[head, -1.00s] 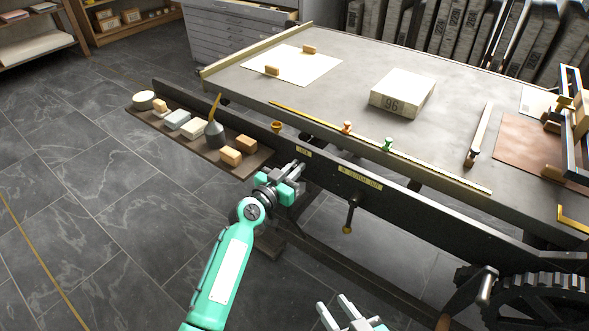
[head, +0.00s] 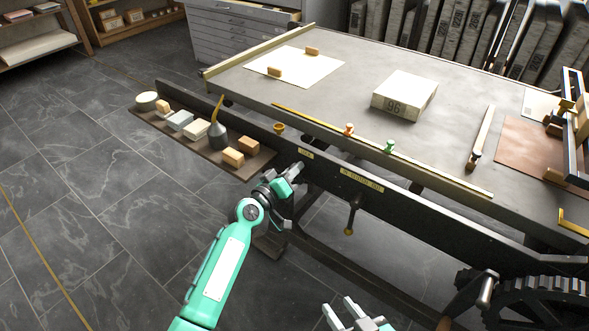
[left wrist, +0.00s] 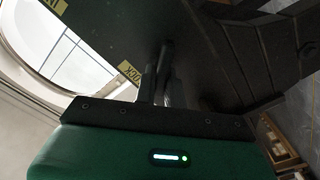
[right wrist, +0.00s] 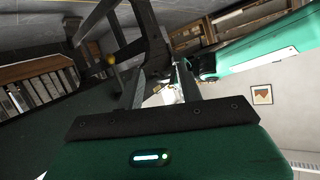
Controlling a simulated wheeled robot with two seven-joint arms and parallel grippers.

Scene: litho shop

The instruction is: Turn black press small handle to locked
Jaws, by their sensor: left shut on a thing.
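The black press (head: 330,185) has a dark side beam with small yellow labels along it. My left gripper (head: 294,170) is at this beam, just below the left label (head: 305,153). In the left wrist view its two fingers (left wrist: 163,88) are shut around a dark small handle (left wrist: 167,50) that sticks out from the beam; a yellow label (left wrist: 131,75) lies beside it. In the head view the handle is hidden by the gripper. My right gripper (head: 343,312) is open and empty at the bottom of the head view; its spread fingers also show in the right wrist view (right wrist: 163,88).
A larger crank with a brass knob (head: 353,215) hangs from the beam right of my left gripper. A side shelf (head: 245,173) with blocks and an oil can (head: 216,138) is close on the left. A toothed wheel (head: 545,300) is at lower right. Floor at left is clear.

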